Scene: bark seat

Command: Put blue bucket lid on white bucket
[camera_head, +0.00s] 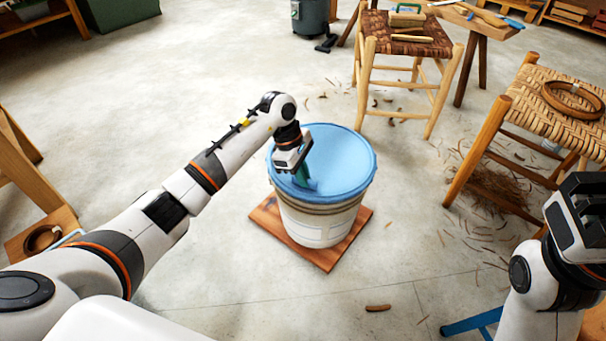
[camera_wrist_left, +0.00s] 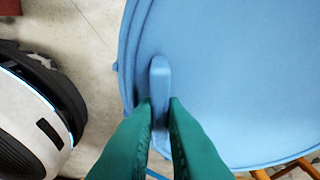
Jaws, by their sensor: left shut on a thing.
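The blue bucket lid (camera_head: 340,155) is over the top of the white bucket (camera_head: 318,226) in the head view, covering its opening. Whether it is fully seated on the rim cannot be told. My left gripper (camera_head: 303,180) is at the lid's left front part, pointing down. In the left wrist view its green fingers (camera_wrist_left: 158,125) are shut on the lid's raised blue handle (camera_wrist_left: 160,85), and the lid's flat top (camera_wrist_left: 240,75) fills the right side. My right gripper (camera_head: 585,215) is at the right edge of the head view, away from the bucket; its fingertips are not clear.
The bucket stands on a wooden board (camera_head: 326,258) on the concrete floor. A woven stool (camera_head: 405,45) stands behind, and a woven chair (camera_head: 545,110) with a coiled strip (camera_head: 573,100) is at right. Bark scraps litter the floor. The floor left of the bucket is clear.

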